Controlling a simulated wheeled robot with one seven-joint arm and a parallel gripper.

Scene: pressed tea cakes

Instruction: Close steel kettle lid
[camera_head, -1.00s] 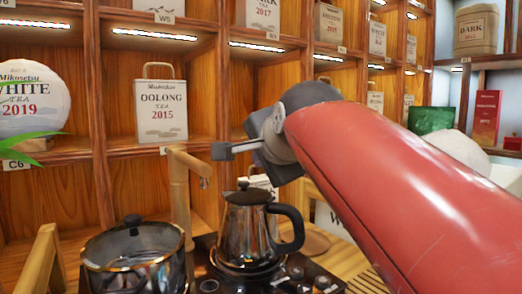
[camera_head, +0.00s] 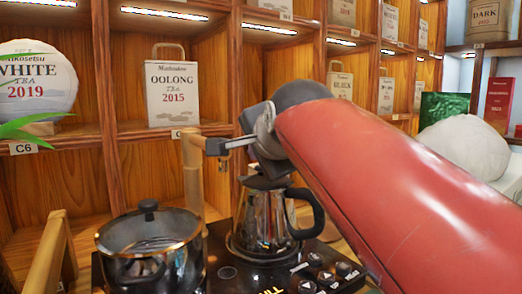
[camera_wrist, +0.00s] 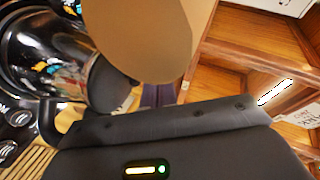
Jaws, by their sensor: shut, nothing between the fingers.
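The steel kettle (camera_head: 265,222) stands on the black stove plate in the head view, with its black handle to the right. Its black lid (camera_head: 266,184) appears to lie flat on the rim, partly hidden by my gripper above it. In the wrist view the kettle (camera_wrist: 45,58) is at the left and its dark lid (camera_wrist: 110,84) faces the middle. My gripper (camera_head: 217,147) is shut and empty. Its fingers point left, above and left of the lid, near the top of the wooden tap. Whether the wrist touches the lid's knob is unclear.
A glass pot (camera_head: 150,255) with a lid stands left of the kettle. The wooden tap (camera_head: 193,185) rises between them and fills the upper middle of the wrist view (camera_wrist: 155,35). Shelves with tea packages, including Oolong (camera_head: 172,95), stand behind. A control panel (camera_head: 325,275) lies in front right.

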